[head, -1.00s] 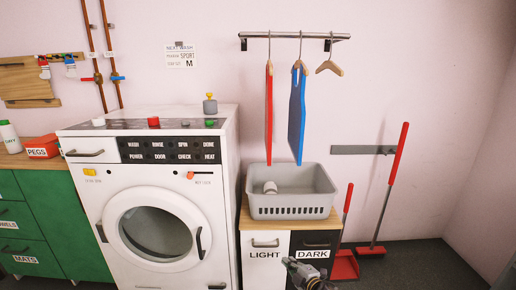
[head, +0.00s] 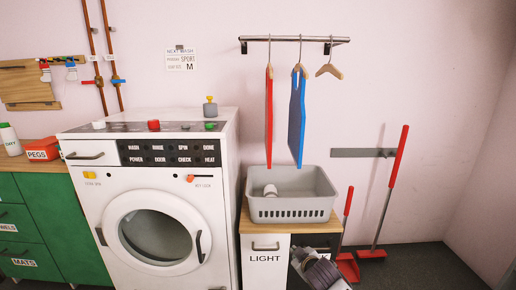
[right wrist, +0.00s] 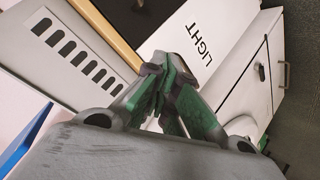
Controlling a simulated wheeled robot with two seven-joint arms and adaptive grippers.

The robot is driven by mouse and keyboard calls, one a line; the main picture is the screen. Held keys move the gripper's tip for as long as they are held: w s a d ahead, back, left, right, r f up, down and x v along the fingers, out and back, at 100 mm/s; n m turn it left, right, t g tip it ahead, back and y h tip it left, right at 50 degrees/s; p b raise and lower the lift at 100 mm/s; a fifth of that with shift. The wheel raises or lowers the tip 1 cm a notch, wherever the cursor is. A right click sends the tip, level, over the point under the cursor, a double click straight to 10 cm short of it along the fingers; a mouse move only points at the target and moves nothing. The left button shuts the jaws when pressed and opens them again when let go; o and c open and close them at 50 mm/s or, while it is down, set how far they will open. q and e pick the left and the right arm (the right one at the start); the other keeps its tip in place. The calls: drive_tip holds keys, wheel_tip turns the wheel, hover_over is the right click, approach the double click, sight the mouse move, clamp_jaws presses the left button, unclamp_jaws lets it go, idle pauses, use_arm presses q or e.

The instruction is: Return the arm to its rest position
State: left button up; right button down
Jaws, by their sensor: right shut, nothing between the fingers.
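My right gripper (head: 298,257) is low in the head view, in front of the LIGHT and DARK cabinet, with its wrist coming in from the bottom edge. In the right wrist view its green-padded fingers (right wrist: 165,75) are together, with nothing held between them. The cabinet's LIGHT door (head: 265,268) shows, and the DARK label is hidden behind my gripper and wrist. The grey basket (head: 292,212) stands on the cabinet's wooden top with a small pale item (head: 270,190) inside. My left gripper is not in view.
A washing machine (head: 190,172) stands left of the cabinet.

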drive_tip(key=s+m+g+y, duration=0.2)
drive_tip(key=s+m, duration=0.2)
drive_tip(key=s, duration=1.1)
use_arm(q)
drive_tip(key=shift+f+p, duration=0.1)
drive_tip(key=shift+p, duration=0.4)
use_arm(e)
drive_tip(key=s+f+m+g, duration=0.1)
drive_tip(key=s+f+g, duration=0.1)
drive_tip(key=s+f, duration=0.4)
drive_tip(key=s+f+m+g, duration=0.1)
drive_tip(key=s+f+g, duration=0.1)
drive_tip(key=s+f, duration=0.5)
drive_tip(key=s, duration=0.4)
drive_tip(key=shift+s+d+h, duration=0.35)
drive_tip(key=shift+s+h, duration=0.05)
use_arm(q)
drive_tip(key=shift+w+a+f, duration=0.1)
use_arm(e)
drive_tip(key=shift+f, duration=0.2)
